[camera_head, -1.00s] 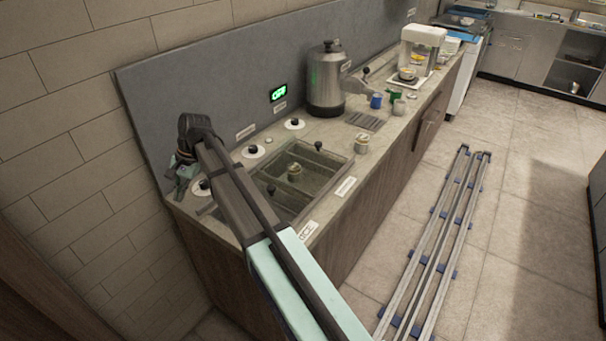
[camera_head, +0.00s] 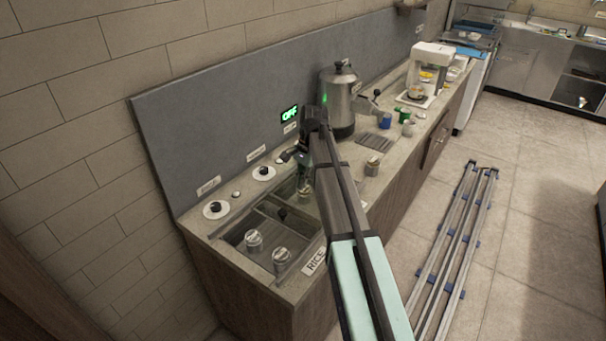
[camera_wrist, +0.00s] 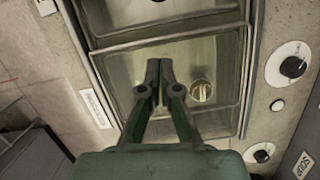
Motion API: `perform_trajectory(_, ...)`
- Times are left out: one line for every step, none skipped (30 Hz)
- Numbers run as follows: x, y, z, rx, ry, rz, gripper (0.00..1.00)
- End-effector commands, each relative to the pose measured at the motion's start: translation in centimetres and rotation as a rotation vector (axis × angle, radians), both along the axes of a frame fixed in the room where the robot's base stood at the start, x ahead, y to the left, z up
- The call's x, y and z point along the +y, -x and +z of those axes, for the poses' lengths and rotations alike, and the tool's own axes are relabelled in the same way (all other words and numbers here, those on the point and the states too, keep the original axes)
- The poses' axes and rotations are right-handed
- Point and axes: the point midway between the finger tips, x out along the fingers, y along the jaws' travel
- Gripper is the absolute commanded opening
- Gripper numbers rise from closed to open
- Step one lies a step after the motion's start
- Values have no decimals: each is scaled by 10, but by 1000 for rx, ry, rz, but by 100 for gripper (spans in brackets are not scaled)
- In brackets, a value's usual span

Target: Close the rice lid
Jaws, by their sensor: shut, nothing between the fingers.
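The RICE label (camera_head: 316,262) is on the counter's front edge, beside the near well (camera_head: 230,238). A dark lid panel with a black knob (camera_head: 282,213) lies at the middle of the wells. The same knob seems to show at the top of the wrist view (camera_wrist: 158,2). Whether this panel is the rice lid, I cannot tell. My gripper (camera_head: 303,165) is over the far well. In the wrist view my gripper (camera_wrist: 160,65) is shut and empty above that well (camera_wrist: 120,75), near a round metal container (camera_wrist: 202,91). Contact cannot be told.
Two metal containers (camera_head: 253,240) (camera_head: 281,258) stand at the near well. Round dials (camera_head: 215,209) (camera_head: 263,173) line the back. A steel urn (camera_head: 340,100), cups (camera_head: 384,120) and a white machine (camera_head: 428,72) stand farther right. Floor rails (camera_head: 455,240) run alongside the counter.

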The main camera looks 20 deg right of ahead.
Motion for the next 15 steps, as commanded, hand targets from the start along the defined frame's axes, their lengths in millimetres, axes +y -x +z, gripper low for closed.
perform_trajectory(3,3,-8,2,0,0,0)
perform_trajectory(4,4,-13,3,0,2,0)
perform_trajectory(5,4,-20,2,-1,1,0)
perform_trajectory(6,5,-25,2,0,1,0)
perform_trajectory(8,6,-30,2,-1,1,0)
perform_trajectory(9,6,-37,2,-1,1,0)
perform_trajectory(10,7,-42,2,0,1,0)
perform_trajectory(11,7,-47,2,-1,2,0)
perform_trajectory(12,8,-53,2,0,2,0)
perform_trajectory(13,8,-57,1,-1,2,0)
perform_trajectory(20,13,-54,1,-1,4,0)
perform_trajectory(25,16,-55,1,-1,3,0)
perform_trajectory(28,18,-55,0,-1,2,0)
perform_trajectory(31,20,-56,0,-1,2,0)
perform_trajectory(35,21,-57,0,0,2,0)
